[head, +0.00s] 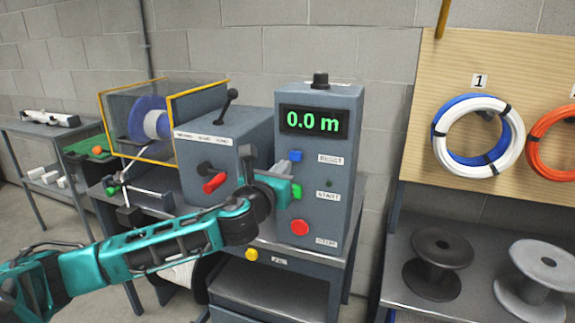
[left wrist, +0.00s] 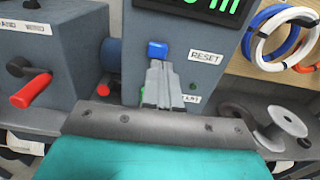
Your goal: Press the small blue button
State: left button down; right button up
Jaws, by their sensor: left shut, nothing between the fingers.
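The small blue button (head: 295,156) is on the front of a grey control box (head: 318,100), beside the RESET label and below a green display reading 0.0 m. It also shows in the left wrist view (left wrist: 157,51), just beyond my fingertips. My left gripper (left wrist: 157,64) is shut and empty, its tips at or just below the blue button; I cannot tell whether they touch it. In the head view my left gripper (head: 283,168) is in front of the box, below the blue button. My right gripper is not in view.
Below the blue button are a green button (head: 296,191) and a red button (head: 299,228). To the left is a grey box with a red-handled lever (head: 214,183). Spools (head: 438,262) stand on the right bench under hanging cable coils (head: 478,135).

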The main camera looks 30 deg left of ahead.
pick_arm(q)
jog(key=v, duration=0.7)
jog(key=shift+f+b, duration=0.2)
jog(key=shift+b, duration=0.1)
jog(key=shift+s+a, duration=0.1)
jog(key=shift+s, duration=0.05)
